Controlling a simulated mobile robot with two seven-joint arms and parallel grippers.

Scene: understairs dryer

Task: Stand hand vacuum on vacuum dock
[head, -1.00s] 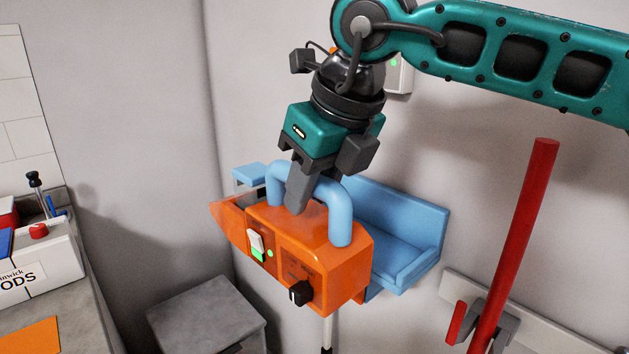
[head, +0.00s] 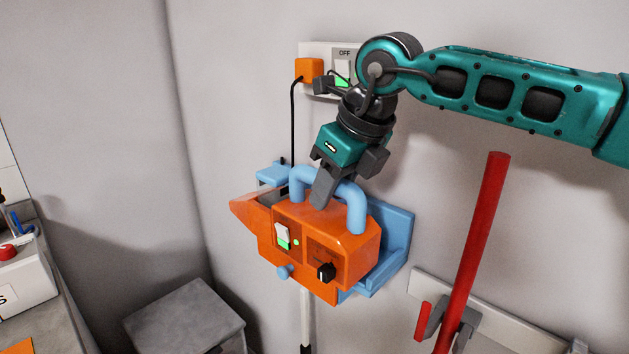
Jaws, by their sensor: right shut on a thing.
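The orange hand vacuum (head: 322,247) has a blue arched handle, a switch and a black knob. My right gripper (head: 325,190) is shut on its handle from above. The blue vacuum dock (head: 398,240) is fixed to the wall behind the vacuum and shows at its right side and upper left. The vacuum overlaps the dock in the head view and hides much of it. I cannot tell whether the vacuum rests on the dock or hangs just in front of it. My left gripper is not in view.
An outlet (head: 343,68) with an orange plug (head: 309,70) and a black cord is above the dock. A red pole (head: 474,250) stands in a wall clip at the right. A grey box (head: 185,318) is below left, beside a counter with a white crate (head: 22,285).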

